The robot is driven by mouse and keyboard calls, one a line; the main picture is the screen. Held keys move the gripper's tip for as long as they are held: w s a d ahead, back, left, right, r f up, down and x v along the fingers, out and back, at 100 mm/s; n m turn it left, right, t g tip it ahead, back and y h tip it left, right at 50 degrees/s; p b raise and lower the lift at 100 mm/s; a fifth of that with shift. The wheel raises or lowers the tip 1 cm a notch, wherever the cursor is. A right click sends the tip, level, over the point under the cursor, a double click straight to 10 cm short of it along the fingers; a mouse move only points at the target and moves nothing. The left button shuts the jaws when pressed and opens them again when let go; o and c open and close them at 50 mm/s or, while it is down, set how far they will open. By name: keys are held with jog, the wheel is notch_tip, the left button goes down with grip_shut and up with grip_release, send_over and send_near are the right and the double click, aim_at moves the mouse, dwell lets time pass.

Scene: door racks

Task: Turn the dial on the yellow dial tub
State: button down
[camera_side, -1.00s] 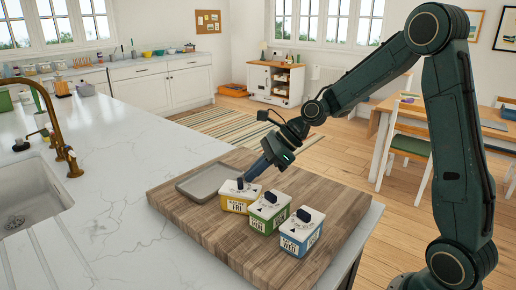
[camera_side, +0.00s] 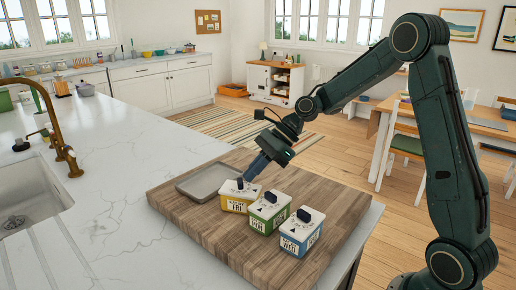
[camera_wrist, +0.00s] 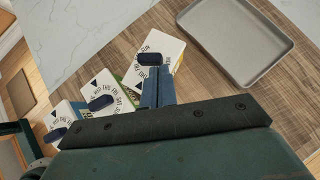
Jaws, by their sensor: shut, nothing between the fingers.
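The yellow dial tub (camera_side: 236,204) stands on a wooden board, with a white top and a dark dial knob (camera_side: 240,184). Its front label reads FRI. In the wrist view its white lid (camera_wrist: 166,50) shows day letters around the dark knob (camera_wrist: 150,59). My gripper (camera_side: 249,177) is shut and empty, tilted down, its fingertips right beside the knob on the far right side. In the wrist view the blue-grey fingers end at the knob's lower edge; whether they touch it is not clear.
A green dial tub (camera_side: 268,218) and a blue dial tub (camera_side: 300,240) stand in a row to the right of the yellow one. A grey tray (camera_side: 190,189) lies behind left on the wooden board (camera_side: 190,230).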

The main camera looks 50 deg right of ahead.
jog(key=shift+w, duration=0.4)
jog(key=n+g, duration=0.1)
jog(key=w+n+g, duration=0.1)
jog(key=n, duration=0.1)
jog(key=shift+y, duration=0.4)
jog(key=shift+w+a, duration=0.1)
jog(key=shift+w, duration=0.3)
jog(key=shift+s+a, duration=0.1)
jog(key=shift+s, duration=0.1)
dwell(0.4)
jog(key=shift+s+a, duration=0.2)
jog(key=shift+s, duration=0.3)
